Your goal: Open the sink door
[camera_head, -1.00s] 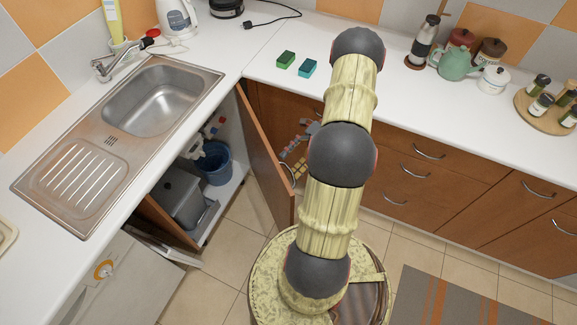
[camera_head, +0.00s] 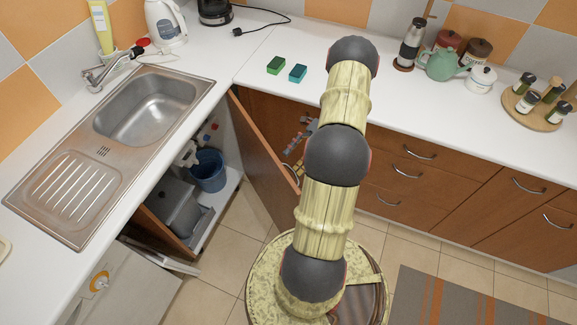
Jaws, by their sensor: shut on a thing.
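The sink door (camera_head: 258,150) is a brown wooden cabinet door under the counter, to the right of the sink (camera_head: 146,112). It stands wide open, swung out from its hinge side near the counter corner. The cupboard inside shows a blue bucket (camera_head: 208,171) and a grey bin (camera_head: 178,212). My gripper (camera_head: 295,160) is at the door's outer face by its curved metal handle (camera_head: 292,176), shut on the handle. My arm hides part of the gripper, and the exact grip of the fingers is small and partly covered.
A second brown door (camera_head: 163,232) stands open at the cupboard's left side, beside a white appliance (camera_head: 125,285). Brown drawers (camera_head: 410,170) line the right behind my arm. Two sponges (camera_head: 287,69) lie on the counter (camera_head: 270,85). Tiled floor is clear before the cupboard.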

